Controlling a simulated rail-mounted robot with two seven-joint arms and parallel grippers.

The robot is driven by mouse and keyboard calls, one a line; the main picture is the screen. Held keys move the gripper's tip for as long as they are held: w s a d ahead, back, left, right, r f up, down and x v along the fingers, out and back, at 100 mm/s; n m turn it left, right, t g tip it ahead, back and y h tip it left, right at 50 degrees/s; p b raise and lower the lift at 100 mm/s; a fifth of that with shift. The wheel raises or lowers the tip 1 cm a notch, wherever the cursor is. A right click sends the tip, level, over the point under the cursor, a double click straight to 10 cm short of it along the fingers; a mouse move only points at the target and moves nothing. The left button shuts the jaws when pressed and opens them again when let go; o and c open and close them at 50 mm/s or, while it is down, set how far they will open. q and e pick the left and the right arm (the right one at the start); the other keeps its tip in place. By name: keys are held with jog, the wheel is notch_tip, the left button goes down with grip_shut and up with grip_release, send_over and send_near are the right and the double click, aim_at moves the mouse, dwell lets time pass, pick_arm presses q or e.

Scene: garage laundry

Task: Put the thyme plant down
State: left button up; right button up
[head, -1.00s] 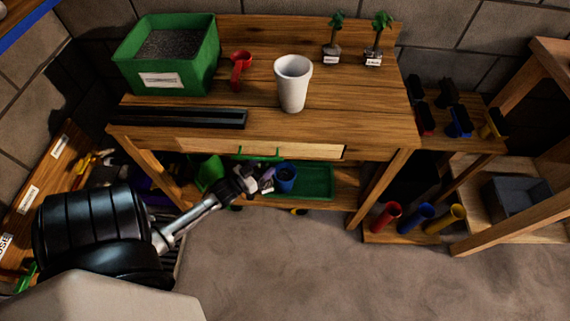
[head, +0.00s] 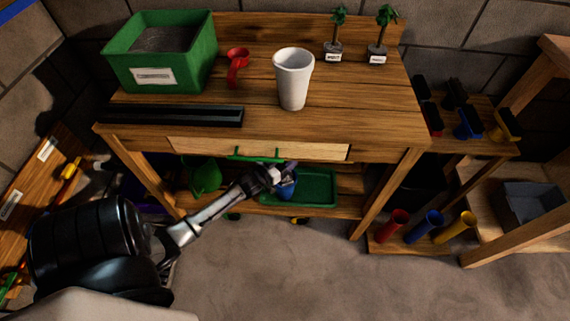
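Two small green plants stand upright at the back right of the wooden bench, a left one (head: 337,28) and a right one (head: 381,30). Each has a white label at its base, too small to read, so I cannot tell whether either is thyme. My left gripper (head: 286,173) is low in front of the bench, just below the drawer front, and partly covers a blue pot (head: 287,188) behind it. Its fingers are small and dark here, so I cannot tell whether they are open or shut. No plant shows in it. My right gripper is not in view.
On the bench top (head: 352,108) are a green soil box (head: 158,76), a red scoop (head: 236,65), a white cup (head: 293,78) and a black trough (head: 172,114). The drawer (head: 315,151) has a green handle. A green tray (head: 312,186) sits on the lower shelf. The bench's right front is clear.

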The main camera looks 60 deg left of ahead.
pick_arm(q)
notch_tip(320, 180, down, 3)
jog(key=shift+r+b, duration=0.2)
jog(key=shift+b, duration=0.45)
jog(key=shift+f, duration=0.15)
jog(key=o, duration=1.3)
jog(key=shift+o, duration=0.2)
